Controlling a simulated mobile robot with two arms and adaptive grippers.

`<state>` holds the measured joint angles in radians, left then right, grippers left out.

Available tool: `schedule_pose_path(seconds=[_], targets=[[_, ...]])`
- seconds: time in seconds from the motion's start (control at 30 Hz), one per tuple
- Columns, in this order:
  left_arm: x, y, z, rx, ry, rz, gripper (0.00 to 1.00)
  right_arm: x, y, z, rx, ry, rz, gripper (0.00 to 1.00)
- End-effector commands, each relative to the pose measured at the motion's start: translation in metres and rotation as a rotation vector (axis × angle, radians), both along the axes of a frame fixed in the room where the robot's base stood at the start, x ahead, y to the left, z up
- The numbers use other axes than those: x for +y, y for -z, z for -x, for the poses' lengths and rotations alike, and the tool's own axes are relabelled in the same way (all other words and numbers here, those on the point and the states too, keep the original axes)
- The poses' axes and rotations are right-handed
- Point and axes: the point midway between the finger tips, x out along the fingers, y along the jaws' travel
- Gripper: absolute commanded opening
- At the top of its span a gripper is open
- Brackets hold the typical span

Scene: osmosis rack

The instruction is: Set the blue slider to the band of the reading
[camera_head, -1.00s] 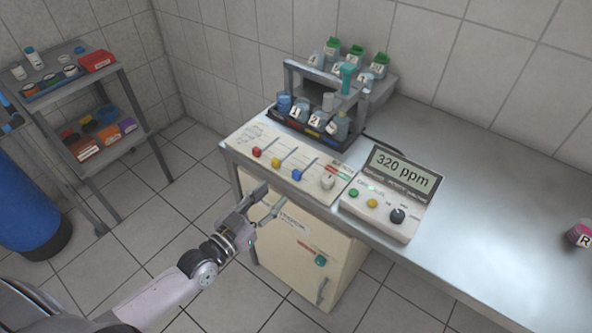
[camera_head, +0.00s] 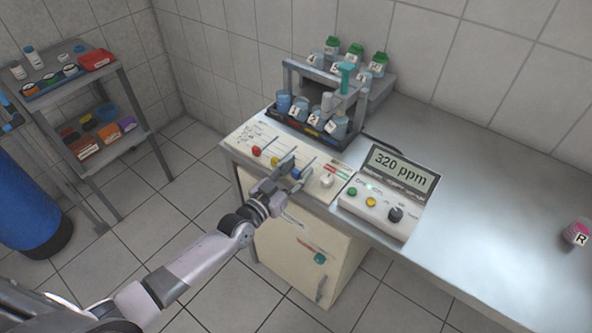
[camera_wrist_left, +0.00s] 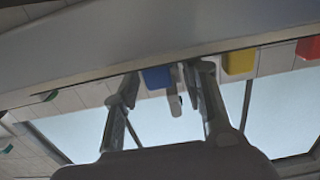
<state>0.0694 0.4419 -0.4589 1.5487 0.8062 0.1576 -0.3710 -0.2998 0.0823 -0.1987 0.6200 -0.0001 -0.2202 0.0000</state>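The blue slider (camera_head: 296,173) is on the front panel of the cream control box (camera_head: 242,142), beside the yellow slider (camera_head: 275,162) and the red slider (camera_head: 257,151). My left gripper (camera_head: 300,164) is open over the panel, its fingers either side of the blue slider. In the left wrist view, the blue slider (camera_wrist_left: 155,78) sits between the spread fingers (camera_wrist_left: 166,76), closer to the left one; I cannot tell whether they touch it. The meter (camera_head: 398,183) displays 320 ppm. The panel's small printed scale is unreadable. My right gripper is not in view.
A white knob (camera_head: 327,180) is right of the sliders. A rack of labelled bottles (camera_head: 330,100) stands behind the panel. The bench (camera_head: 480,190) is clear to the right, except for a pink R container (camera_head: 577,232). A shelf cart (camera_head: 90,95) stands at left.

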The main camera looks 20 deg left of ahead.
Motion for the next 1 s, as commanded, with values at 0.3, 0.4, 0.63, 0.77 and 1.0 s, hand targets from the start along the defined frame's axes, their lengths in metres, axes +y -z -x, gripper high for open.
schedule_pose_path(seconds=[0.3,0.4,0.63,0.77,1.0], targets=[[0.0002,-0.0001,0.0002,0.000,0.000,0.000,0.17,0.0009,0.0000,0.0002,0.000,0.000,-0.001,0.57],[0.0001,-0.0001,0.0003,0.000,0.000,0.000,0.10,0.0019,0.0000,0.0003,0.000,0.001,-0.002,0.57],[0.0002,-0.0001,0.0003,0.000,0.000,0.000,0.00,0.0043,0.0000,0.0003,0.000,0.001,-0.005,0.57],[0.0002,-0.0001,0.0003,0.000,0.000,0.000,0.00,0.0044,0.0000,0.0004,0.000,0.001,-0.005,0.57],[0.0002,-0.0001,0.0003,0.000,0.000,0.001,0.00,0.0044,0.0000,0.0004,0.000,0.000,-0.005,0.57]])
